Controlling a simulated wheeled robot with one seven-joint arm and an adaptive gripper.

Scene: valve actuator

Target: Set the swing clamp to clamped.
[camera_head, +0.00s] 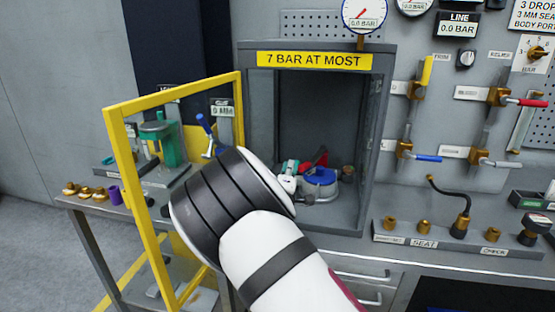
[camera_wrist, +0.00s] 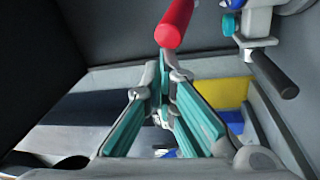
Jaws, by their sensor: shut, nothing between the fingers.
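A red grip (camera_wrist: 175,22) on a short grey stem stands just beyond my fingertips in the wrist view. It looks like the swing clamp's handle, but the clamp's body and arm do not show clearly. In the head view a red part (camera_head: 320,157) shows inside the open cabinet, behind a blue-topped round grey body (camera_head: 320,177). My gripper (camera_wrist: 163,85), with teal finger pads, is shut and empty. Its tips are close to the red grip's stem; I cannot tell whether they touch. In the head view my wrist hides much of this area.
The cabinet (camera_head: 249,150) has close side walls. Its yellow-framed door (camera_head: 124,150) stands open at the left, near my arm. A black-handled lever (camera_wrist: 272,76) is at the upper right of the wrist view. A green press (camera_head: 165,143) stands on the bench at left.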

